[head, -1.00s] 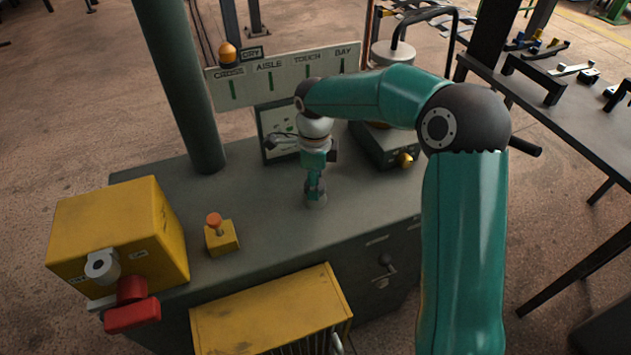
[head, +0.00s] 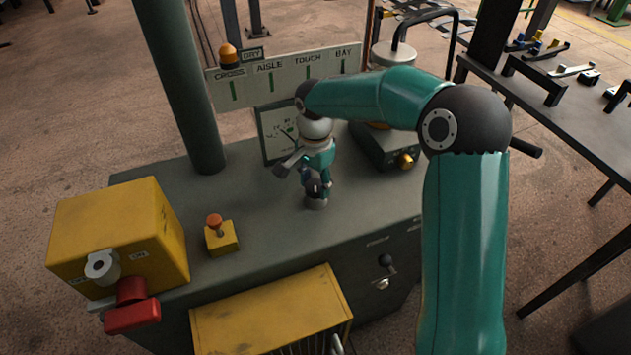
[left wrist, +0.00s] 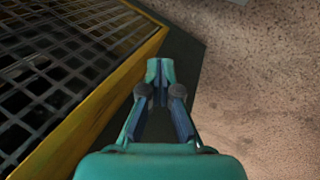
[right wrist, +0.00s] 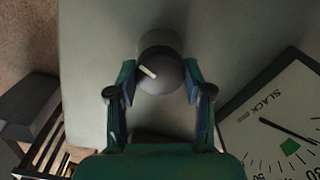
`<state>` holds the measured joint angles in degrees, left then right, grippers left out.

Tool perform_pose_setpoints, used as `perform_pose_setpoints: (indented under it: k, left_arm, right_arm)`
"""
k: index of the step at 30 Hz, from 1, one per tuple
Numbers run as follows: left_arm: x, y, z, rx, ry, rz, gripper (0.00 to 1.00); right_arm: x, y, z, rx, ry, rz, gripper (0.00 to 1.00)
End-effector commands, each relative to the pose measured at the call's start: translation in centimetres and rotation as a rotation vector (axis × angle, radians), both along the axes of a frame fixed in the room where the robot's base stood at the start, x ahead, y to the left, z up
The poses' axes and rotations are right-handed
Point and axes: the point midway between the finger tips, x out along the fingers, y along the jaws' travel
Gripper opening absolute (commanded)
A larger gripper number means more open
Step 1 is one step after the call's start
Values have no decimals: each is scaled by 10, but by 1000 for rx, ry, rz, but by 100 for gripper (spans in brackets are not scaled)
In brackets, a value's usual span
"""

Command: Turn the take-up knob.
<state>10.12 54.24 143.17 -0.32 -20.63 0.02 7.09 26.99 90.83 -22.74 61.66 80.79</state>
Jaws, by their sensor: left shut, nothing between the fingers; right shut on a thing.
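The take-up knob is a round dark grey knob with a white pointer line; it shows in the right wrist view (right wrist: 163,76) and its grey base shows in the head view (head: 316,203). My right gripper (head: 316,190) comes down on it from above and is shut on it, with one finger on each side. The white pointer slants toward the upper left in the right wrist view. A white dial marked SLACK (right wrist: 265,120) has a dark needle lying outside its green patch. My left gripper (left wrist: 160,72) is shut and empty, away from the knob.
On the bench (head: 265,225) stand a yellow box (head: 120,235) with a red handle (head: 132,315), an orange button on a yellow base (head: 222,238), a green post (head: 180,80) and a dark box with a brass knob (head: 385,148). A yellow guard (head: 265,310) is in front.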

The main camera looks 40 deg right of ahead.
Motion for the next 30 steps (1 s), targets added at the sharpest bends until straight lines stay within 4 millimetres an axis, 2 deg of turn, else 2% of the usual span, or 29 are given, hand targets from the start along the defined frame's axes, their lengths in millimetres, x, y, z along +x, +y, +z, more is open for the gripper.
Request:
perform_pose_setpoints:
  k: [30]
  left_arm:
    - [0,0,14,0,0,0,0]
  right_arm:
    - [2,-1,3,-3,-6,965,16]
